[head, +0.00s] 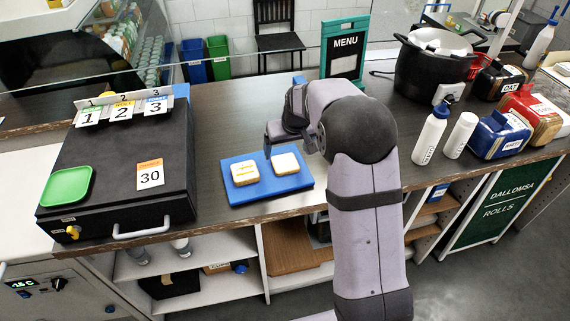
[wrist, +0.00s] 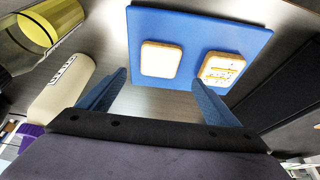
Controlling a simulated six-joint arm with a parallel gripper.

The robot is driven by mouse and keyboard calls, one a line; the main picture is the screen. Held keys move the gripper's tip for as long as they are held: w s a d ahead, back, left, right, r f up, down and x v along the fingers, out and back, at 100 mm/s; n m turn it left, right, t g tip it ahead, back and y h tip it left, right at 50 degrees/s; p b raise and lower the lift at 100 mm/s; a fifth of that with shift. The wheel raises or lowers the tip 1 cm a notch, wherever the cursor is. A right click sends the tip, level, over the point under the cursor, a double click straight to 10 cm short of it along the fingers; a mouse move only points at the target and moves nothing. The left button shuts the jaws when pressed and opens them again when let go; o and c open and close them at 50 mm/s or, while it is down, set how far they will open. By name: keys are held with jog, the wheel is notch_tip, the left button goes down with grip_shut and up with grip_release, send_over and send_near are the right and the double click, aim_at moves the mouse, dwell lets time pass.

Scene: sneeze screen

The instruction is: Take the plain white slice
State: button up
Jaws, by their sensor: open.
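The plain white slice (head: 286,163) lies flat on the right part of a blue board (head: 237,198) on the counter. A second slice (head: 244,173) with brownish marks lies to its left. In the wrist view, the plain slice (wrist: 161,60) is on the left and the marked slice (wrist: 222,69) on the right, both on the board (wrist: 190,20). My gripper (wrist: 161,80) is open and empty, its blue fingers spread wide. The plain slice appears beyond and between the fingertips, apart from them. In the head view, my arm stands just right of the board.
A black case (head: 120,165) with number cards and a green tray (head: 66,187) stands left of the board. A menu sign (head: 344,50), a black pot (head: 432,68), white bottles (head: 431,135) and labelled containers (head: 498,135) stand to the right. The counter's front edge is close to the board.

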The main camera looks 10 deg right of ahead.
aim_at(285, 162)
jog(key=shift+p+x, duration=0.5)
jog(key=shift+x, duration=0.5)
jog(key=p+x, duration=0.2)
jog(key=x, duration=0.1)
jog(key=shift+s+d+f+p, duration=0.1)
jog(key=shift+s+f+p, duration=0.15)
jog(key=shift+p, duration=0.15)
jog(key=shift+x, duration=0.95)
jog(key=c, duration=1.1)
